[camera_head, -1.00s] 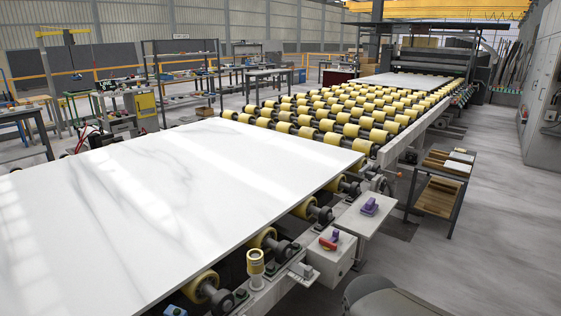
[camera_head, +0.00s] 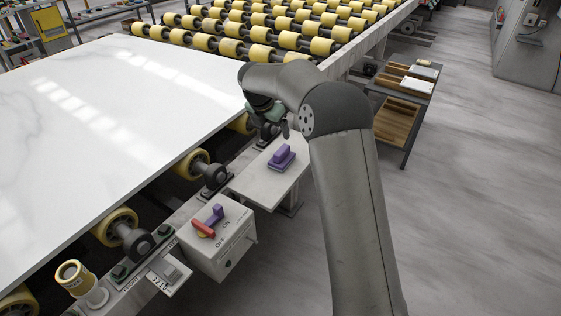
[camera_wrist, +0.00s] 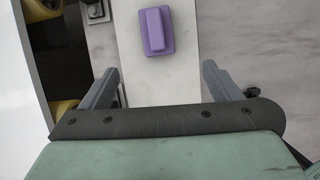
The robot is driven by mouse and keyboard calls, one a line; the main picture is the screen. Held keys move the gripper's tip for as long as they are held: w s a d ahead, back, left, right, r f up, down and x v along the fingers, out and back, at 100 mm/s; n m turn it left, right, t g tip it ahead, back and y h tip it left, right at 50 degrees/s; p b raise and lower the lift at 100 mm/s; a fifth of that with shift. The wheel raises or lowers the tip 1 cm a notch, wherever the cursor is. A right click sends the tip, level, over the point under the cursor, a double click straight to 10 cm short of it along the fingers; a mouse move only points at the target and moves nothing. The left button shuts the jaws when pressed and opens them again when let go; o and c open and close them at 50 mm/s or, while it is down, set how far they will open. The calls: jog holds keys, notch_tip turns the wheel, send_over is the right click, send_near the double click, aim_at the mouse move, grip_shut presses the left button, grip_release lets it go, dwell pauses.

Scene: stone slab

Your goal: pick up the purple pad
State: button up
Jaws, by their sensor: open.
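The purple pad (camera_head: 281,157) lies on a small light-grey shelf (camera_head: 262,186) beside the slab's edge. It has a flat base with a raised block on top. In the wrist view the pad (camera_wrist: 154,31) sits near the top, a little left of centre. My gripper (camera_wrist: 160,84) is open and empty, its two fingers set wide apart below the pad in that view. In the head view my gripper (camera_head: 268,118) hangs just beyond the pad, partly hidden by my arm's wrist; the fingers are hard to make out there.
A white marble slab (camera_head: 110,100) lies on yellow rollers (camera_head: 115,226) to the left. A switch box (camera_head: 217,240) with a red and purple handle stands nearer than the pad. A cart with wooden trays (camera_head: 398,115) stands to the right. Grey floor is open at far right.

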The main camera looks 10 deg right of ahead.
aim_at(282, 149)
jog(key=shift+n, duration=0.5)
jog(key=x, duration=0.8)
jog(key=w+x, duration=0.1)
jog(key=x, duration=0.4)
jog(key=shift+d+r, duration=0.1)
jog(key=shift+x, duration=2.7)
jog(key=shift+w+d+r, duration=0.1)
jog(key=shift+r, duration=0.05)
jog(key=c, duration=1.1)
